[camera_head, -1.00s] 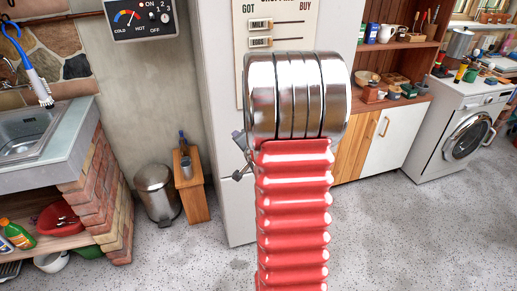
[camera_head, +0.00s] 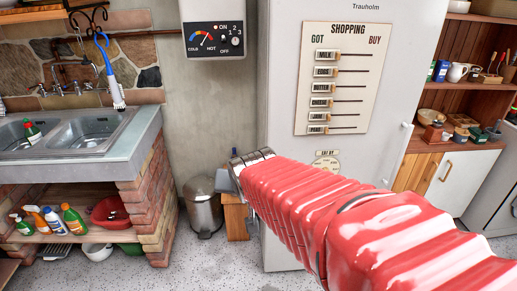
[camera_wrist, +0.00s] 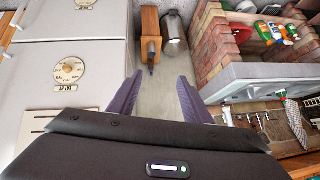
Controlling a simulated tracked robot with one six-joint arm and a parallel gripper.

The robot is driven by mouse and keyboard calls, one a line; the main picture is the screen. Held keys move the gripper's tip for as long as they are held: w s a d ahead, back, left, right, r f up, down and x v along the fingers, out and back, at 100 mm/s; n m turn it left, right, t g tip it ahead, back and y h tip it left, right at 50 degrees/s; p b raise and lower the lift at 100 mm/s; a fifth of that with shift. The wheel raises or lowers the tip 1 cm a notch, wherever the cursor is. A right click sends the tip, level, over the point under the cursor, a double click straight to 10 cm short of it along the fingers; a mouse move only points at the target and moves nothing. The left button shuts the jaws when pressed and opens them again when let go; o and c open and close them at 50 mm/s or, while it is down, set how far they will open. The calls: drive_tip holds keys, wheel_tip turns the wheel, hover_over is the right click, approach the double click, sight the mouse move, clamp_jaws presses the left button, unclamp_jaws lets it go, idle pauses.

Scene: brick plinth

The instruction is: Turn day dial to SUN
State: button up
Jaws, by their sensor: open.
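The day dial (camera_head: 327,163) is a round cream disc under the words "EAT BY" on the pale fridge (camera_head: 385,85). My red arm hides its lower part in the head view. The whole dial shows upside down at the left of the wrist view (camera_wrist: 69,71), with a small knob in its middle. Its day marks are too small to read. My gripper (camera_wrist: 155,88) is open and empty, with its two dark purple fingers apart. It is well to the right of the dial in the wrist view, and touches nothing that I can see.
A shopping board (camera_head: 344,78) with sliders is above the dial. A steel bin (camera_head: 204,207) and a narrow wooden stand (camera_head: 236,216) are left of the fridge. The brick sink unit (camera_head: 150,190) stands further left. Speckled floor is free in front.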

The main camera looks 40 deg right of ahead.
drive_tip(key=s+a+r+n+g+y, duration=0.1)
drive_tip(key=s+a+n+g+y, duration=0.1)
drive_tip(key=s+a+n, duration=0.5)
drive_tip(key=s+a+y, duration=0.1)
drive_tip(key=s+a, duration=0.5)
drive_tip(key=s, duration=0.1)
drive_tip(key=shift+s+a, duration=0.1)
drive_tip(key=shift+c, duration=0.7)
